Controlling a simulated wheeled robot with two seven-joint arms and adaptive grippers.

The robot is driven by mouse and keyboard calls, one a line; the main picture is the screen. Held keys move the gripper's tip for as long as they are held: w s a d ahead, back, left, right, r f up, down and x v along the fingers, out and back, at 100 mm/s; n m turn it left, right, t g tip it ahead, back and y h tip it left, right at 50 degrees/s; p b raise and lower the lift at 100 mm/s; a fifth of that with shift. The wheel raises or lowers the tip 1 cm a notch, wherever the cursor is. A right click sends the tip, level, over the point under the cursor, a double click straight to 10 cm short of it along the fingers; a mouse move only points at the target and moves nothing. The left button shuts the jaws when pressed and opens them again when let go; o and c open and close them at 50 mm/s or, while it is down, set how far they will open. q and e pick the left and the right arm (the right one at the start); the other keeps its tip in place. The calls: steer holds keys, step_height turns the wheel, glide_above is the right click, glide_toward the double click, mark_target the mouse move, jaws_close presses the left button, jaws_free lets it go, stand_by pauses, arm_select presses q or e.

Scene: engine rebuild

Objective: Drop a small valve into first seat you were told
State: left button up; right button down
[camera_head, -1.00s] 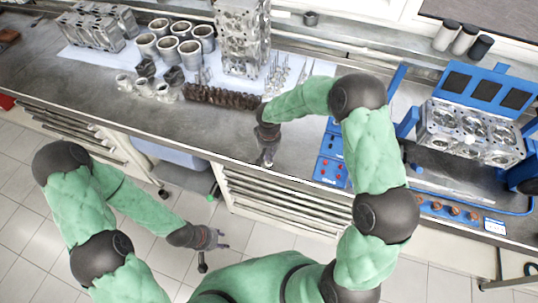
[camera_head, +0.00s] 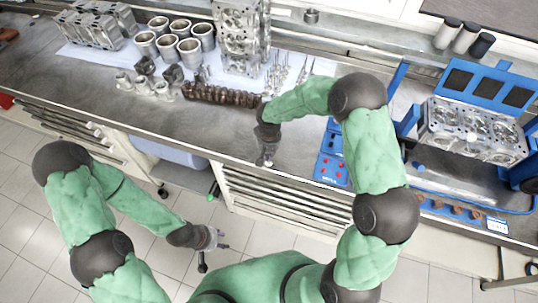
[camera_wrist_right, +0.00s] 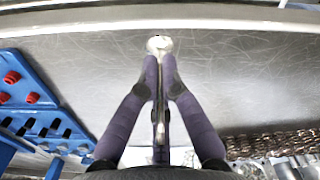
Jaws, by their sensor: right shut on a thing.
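My right gripper (camera_head: 265,161) is over the front part of the workbench, near its edge. In the right wrist view its fingers (camera_wrist_right: 161,72) are shut on a small valve (camera_wrist_right: 159,43), whose round pale head shows just past the fingertips. The cylinder head with the seats (camera_head: 470,131) sits in a blue fixture at the right of the bench, apart from the right gripper. More small valves (camera_head: 278,74) stand on the bench at the back middle.
A blue tray (camera_head: 331,161) with red parts lies right of my right gripper. A dark camshaft or crankshaft (camera_head: 220,95) lies behind it. Metal cylinder sleeves (camera_head: 168,47) and engine blocks (camera_head: 98,26) stand at back left. The bench front left is clear.

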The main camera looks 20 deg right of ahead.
steer(key=c, duration=1.3)
jaws_free()
steer(key=shift+c, duration=0.2)
step_height(320, 180, up, 12)
